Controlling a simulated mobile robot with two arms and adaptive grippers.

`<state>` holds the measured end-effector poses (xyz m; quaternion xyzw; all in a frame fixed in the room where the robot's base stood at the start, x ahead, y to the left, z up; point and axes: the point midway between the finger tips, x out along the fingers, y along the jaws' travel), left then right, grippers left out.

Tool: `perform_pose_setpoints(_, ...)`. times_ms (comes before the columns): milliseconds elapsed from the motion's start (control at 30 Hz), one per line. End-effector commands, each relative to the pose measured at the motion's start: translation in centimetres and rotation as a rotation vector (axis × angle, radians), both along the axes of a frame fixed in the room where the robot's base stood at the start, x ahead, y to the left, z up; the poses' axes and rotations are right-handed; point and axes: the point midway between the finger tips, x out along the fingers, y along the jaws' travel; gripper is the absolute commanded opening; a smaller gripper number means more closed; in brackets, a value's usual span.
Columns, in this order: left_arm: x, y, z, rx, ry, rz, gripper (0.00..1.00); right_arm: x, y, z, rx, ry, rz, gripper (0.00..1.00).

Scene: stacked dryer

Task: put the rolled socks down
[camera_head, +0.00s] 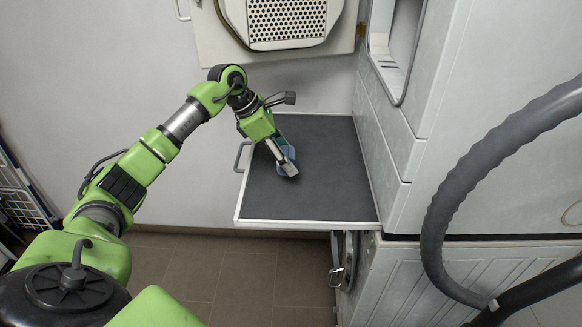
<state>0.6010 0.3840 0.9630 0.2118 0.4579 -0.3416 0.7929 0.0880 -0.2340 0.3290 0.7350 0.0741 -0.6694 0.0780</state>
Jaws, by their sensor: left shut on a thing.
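My green left arm reaches in from the left to the pull-out shelf. My left gripper (284,163) points down over the shelf's left half and is shut on the rolled socks (288,153). The socks are a small blue bundle, mostly hidden by the gripper's fingers. The socks are at or just above the dark grey shelf top; I cannot tell whether they touch it. The shelf (330,185) has a pale rim and a handle at its left edge. My right gripper is not in view.
The shelf's middle and right are bare. The stacked machine's pale panels (410,110) rise along its right side. An open door with a perforated plate (288,20) hangs above the back. A thick grey hose (450,190) curves at the right. A wire rack (20,205) stands far left.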

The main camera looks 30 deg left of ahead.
Motion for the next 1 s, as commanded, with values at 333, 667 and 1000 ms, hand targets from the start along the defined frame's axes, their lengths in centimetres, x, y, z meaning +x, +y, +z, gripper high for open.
perform_pose_setpoints(333,1.1,-0.7,-4.7,-0.001,0.0,-0.004,0.36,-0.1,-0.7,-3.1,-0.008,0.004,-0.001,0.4)
perform_pose_setpoints(667,1.1,-0.7,-4.9,0.001,0.002,-0.004,0.59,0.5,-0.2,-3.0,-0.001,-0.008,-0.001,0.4)
perform_pose_setpoints(1000,1.1,-0.7,-4.7,0.001,0.001,-0.004,0.74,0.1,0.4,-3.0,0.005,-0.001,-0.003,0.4)
